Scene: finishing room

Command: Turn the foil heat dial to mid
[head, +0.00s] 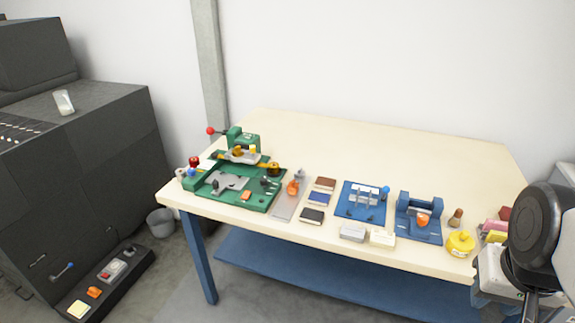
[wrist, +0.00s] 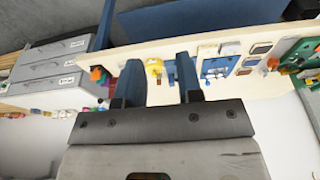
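A green press (head: 225,190) stands at the left end of the cream table, with a red ball-ended lever, a yellow bar and several small knobs. An orange knob (head: 293,188) stands on a grey strip beside it. A blue device (head: 420,228) with another orange knob (head: 423,220) sits towards the right. No readable label shows which part is the foil heat dial, and its setting cannot be told. My gripper (wrist: 158,62) is open and empty in the wrist view, away from the green press, which shows at that view's right edge (wrist: 298,55). Its fingers are not visible in the head view.
A blue plate with upright posts (head: 350,213), small dark pads (head: 312,215), pale blocks (head: 353,232) and a yellow pot (head: 460,243) line the table's front. The back of the table (head: 340,140) is clear. A dark cabinet (head: 85,160) stands at left.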

